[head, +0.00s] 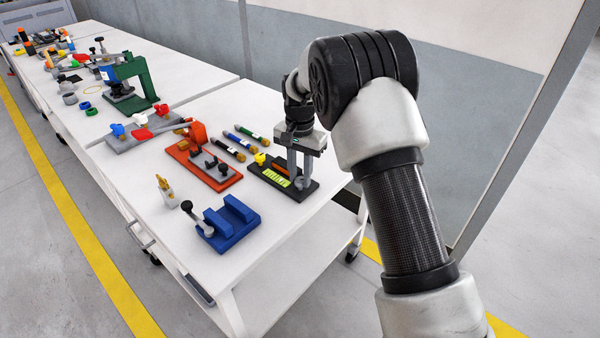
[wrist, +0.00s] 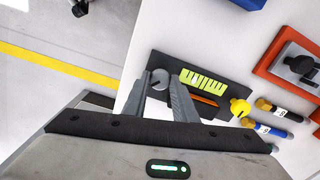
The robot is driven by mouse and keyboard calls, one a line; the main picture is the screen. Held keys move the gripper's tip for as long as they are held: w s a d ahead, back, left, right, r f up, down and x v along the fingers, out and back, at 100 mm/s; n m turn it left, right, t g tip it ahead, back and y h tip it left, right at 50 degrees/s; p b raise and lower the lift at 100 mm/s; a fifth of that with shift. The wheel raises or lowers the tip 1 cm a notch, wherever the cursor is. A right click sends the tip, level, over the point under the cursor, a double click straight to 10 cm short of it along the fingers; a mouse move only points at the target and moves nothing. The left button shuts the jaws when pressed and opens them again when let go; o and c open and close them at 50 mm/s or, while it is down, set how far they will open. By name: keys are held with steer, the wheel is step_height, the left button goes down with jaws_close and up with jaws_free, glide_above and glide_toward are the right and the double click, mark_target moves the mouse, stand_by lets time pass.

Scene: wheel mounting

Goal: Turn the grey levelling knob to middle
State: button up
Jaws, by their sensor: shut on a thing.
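The grey levelling knob (wrist: 160,78) sits near one end of a dark base plate (wrist: 228,72). In the wrist view my gripper (wrist: 161,84) has one finger on each side of the knob and is shut on it. In the head view my gripper (head: 299,178) points down at the right end of the plate (head: 267,181), and its fingers hide the knob. A yellow-green scale with dark marks (wrist: 203,80) lies beside the knob. An orange bar (wrist: 206,101) and a yellow knob (wrist: 240,107) are on the same plate. The knob's exact setting is hard to tell.
Several marker-like tools (head: 240,143) and an orange fixture (head: 205,165) stand left of the plate. A blue block (head: 230,223) is nearer the table's front. The white table's (head: 290,225) right edge is close to the plate.

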mark_target(300, 179)
steer(key=n+p, duration=0.2)
steer(key=n, duration=0.2)
steer(key=shift+r, duration=0.15)
steer(key=shift+n+p, duration=0.55)
steer(key=shift+n, duration=1.45)
steer(key=o, duration=1)
steer(key=shift+o, duration=0.2)
step_height(300, 179, up, 17)
steer(key=p, duration=0.2)
steer(key=shift+p, duration=0.3)
steer(key=shift+r, duration=0.1)
